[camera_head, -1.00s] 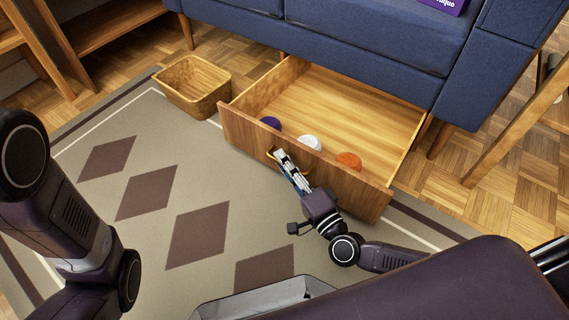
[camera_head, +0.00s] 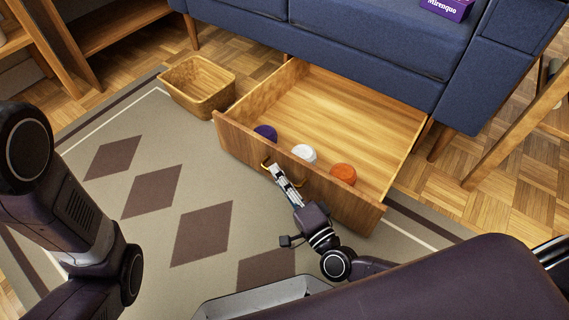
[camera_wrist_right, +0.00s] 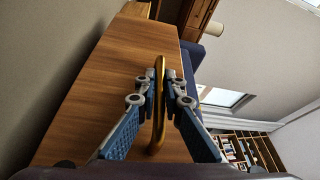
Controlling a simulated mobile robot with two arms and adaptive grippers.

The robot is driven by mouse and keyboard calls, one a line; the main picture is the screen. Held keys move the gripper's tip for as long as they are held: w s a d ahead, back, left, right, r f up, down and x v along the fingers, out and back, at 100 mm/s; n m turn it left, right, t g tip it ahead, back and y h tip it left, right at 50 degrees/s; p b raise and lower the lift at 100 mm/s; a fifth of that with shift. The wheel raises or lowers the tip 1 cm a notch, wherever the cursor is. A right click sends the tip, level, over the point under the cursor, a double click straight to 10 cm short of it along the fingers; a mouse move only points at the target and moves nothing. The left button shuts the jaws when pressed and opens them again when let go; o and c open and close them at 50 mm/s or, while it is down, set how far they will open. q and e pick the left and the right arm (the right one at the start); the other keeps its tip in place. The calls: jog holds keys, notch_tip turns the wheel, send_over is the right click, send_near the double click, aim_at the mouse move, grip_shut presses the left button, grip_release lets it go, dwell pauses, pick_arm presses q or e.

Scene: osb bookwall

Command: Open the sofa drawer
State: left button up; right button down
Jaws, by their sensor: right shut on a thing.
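The wooden sofa drawer (camera_head: 340,115) stands pulled well out from under the blue sofa (camera_head: 370,40) in the head view. Inside it, near the front panel, are a purple item (camera_head: 265,132), a white item (camera_head: 304,153) and an orange item (camera_head: 343,174). My right gripper (camera_head: 276,171) is at the front panel, shut on the brass handle (camera_head: 266,163). In the right wrist view the fingers (camera_wrist_right: 160,90) close around the upright-looking gold handle (camera_wrist_right: 160,65) before the wooden front. My left arm shows at the left, but its gripper is out of view.
A wicker basket (camera_head: 198,88) stands on the floor left of the drawer. A patterned rug (camera_head: 150,170) lies in front. Wooden shelving (camera_head: 110,35) is at the upper left. A purple box (camera_head: 446,8) lies on the sofa. Slanted wooden legs (camera_head: 515,135) stand at the right.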

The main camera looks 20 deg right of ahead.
jog(key=shift+f, duration=0.1)
jog(key=c, duration=2)
grip_release()
jog(key=shift+c, duration=0.2)
